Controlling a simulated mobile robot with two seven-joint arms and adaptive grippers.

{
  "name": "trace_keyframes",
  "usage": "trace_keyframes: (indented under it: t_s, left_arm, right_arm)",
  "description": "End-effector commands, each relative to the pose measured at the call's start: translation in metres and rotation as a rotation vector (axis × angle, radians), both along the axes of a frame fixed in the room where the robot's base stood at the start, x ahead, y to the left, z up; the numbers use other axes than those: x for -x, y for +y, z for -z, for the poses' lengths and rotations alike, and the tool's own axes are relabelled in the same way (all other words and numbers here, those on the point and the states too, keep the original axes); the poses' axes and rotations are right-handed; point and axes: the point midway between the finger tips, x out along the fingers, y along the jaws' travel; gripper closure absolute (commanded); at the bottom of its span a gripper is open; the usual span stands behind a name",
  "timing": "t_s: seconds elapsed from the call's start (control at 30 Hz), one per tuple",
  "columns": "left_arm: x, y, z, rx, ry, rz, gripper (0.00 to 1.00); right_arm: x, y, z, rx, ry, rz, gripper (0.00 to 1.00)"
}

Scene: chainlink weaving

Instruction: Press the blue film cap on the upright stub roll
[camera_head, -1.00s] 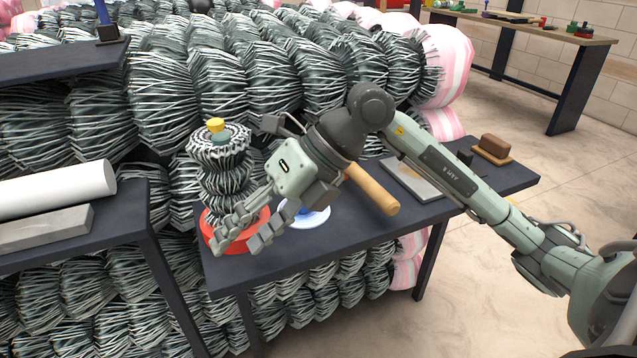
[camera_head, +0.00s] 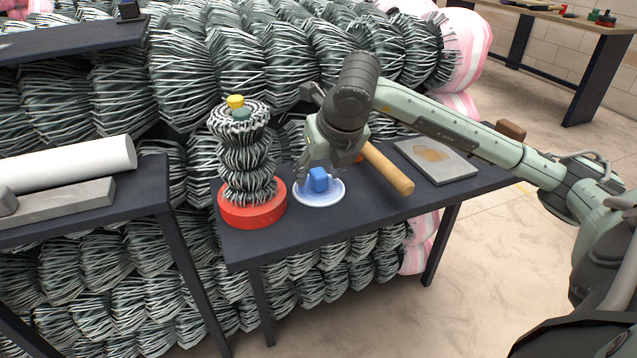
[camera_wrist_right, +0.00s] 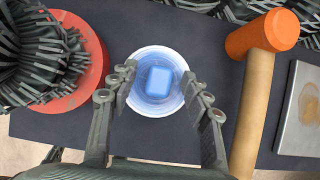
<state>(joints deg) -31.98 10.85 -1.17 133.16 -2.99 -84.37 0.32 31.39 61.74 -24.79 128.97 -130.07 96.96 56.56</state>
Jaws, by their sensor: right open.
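The blue film cap (camera_head: 318,180), a rounded block, sits in a shallow white dish (camera_head: 335,200); it also shows in the right wrist view (camera_wrist_right: 159,78). The upright stub roll (camera_head: 245,158), a stack of grey wire-like coils, stands in a red round base (camera_head: 254,215) left of the dish. Green and yellow pieces (camera_head: 236,102) sit on its top. My right gripper (camera_wrist_right: 159,82) is open, with its fingers on either side of the cap in the wrist view; I cannot tell whether they touch it. My left gripper is not in view.
A mallet (camera_head: 388,168) with an orange head lies right of the dish, near a grey slab (camera_head: 460,168). A brown block (camera_head: 511,130) lies behind the slab. A white roll (camera_head: 75,163) and grey bar (camera_head: 65,203) lie on the left table. Wire bundles crowd behind.

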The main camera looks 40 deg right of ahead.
Motion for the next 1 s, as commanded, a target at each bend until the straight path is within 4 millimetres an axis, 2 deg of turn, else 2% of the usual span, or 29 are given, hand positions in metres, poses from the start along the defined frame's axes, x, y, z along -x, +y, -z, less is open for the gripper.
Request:
trace_keyframes:
  t_s: [0.3, 0.67, 0.87, 1.0]
  left_arm:
    - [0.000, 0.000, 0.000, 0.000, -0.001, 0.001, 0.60]
    - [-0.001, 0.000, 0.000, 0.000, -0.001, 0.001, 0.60]
    - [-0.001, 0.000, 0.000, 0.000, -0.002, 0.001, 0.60]
    - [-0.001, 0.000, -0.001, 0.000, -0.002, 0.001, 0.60]
  right_arm:
    - [-0.004, -0.001, 0.006, 0.000, -0.001, 0.000, 0.52]
    - [-0.003, -0.001, 0.006, 0.000, 0.000, -0.001, 0.96]
    - [-0.004, 0.000, 0.005, -0.001, -0.001, 0.000, 0.96]
    - [-0.004, 0.000, -0.005, -0.002, -0.004, -0.001, 0.96]
